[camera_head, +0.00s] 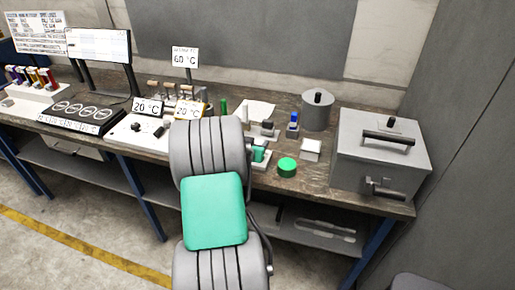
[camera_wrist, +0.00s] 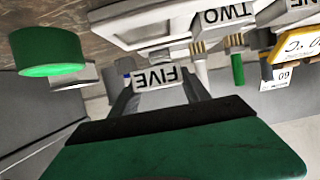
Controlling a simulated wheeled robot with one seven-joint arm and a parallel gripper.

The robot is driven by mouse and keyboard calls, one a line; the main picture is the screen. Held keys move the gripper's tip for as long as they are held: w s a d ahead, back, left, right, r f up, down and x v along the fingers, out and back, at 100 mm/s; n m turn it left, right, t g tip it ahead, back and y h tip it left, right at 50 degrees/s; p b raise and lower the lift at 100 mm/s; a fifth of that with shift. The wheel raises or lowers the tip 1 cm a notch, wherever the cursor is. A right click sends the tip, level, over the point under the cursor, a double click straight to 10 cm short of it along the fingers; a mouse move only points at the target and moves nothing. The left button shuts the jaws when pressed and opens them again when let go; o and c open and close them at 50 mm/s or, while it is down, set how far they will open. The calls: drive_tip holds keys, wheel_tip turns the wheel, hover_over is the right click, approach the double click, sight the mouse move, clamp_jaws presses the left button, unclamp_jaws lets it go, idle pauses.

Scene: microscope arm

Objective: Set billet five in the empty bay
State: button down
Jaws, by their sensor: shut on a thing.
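Billet five (camera_wrist: 160,78) is a pale block marked FIVE, upside down in the wrist view. My gripper (camera_wrist: 161,88) is shut on it, with a dark finger at each side. A block marked TWO (camera_wrist: 228,17) is at the upper right, and another lettered block (camera_wrist: 301,5) is cut off at the corner. Several handled blocks (camera_head: 171,90) stand behind the display cards in the head view. My arm hides my gripper and billet five there. I cannot make out the empty bay in either view.
A green round piece (camera_head: 287,168) lies near the bench front; a green cylinder (camera_wrist: 48,52) shows at left in the wrist view. A yellow-framed display (camera_head: 188,109) stands by the blocks. A grey metal box (camera_head: 380,150) fills the right end. A green rod (camera_wrist: 237,70) stands beyond billet five.

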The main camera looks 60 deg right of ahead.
drive_tip(key=f, duration=0.1)
drive_tip(key=f+p, duration=0.1)
drive_tip(key=f, duration=0.1)
drive_tip(key=shift+s+d+f, duration=0.2)
drive_tip(key=shift+d+f, duration=0.05)
drive_tip(key=shift+a, duration=0.1)
drive_tip(key=shift+f, duration=0.1)
drive_tip(key=shift+f+b, duration=0.3)
drive_tip(key=shift+b, duration=0.05)
drive_tip(key=shift+f+b, duration=0.3)
drive_tip(key=shift+b, duration=0.1)
drive_tip(key=c, duration=0.6)
unclamp_jaws()
drive_tip(key=shift+a+f, duration=0.15)
drive_tip(key=shift+f, duration=0.05)
drive_tip(key=shift+o, duration=0.4)
drive_tip(key=shift+s, duration=0.15)
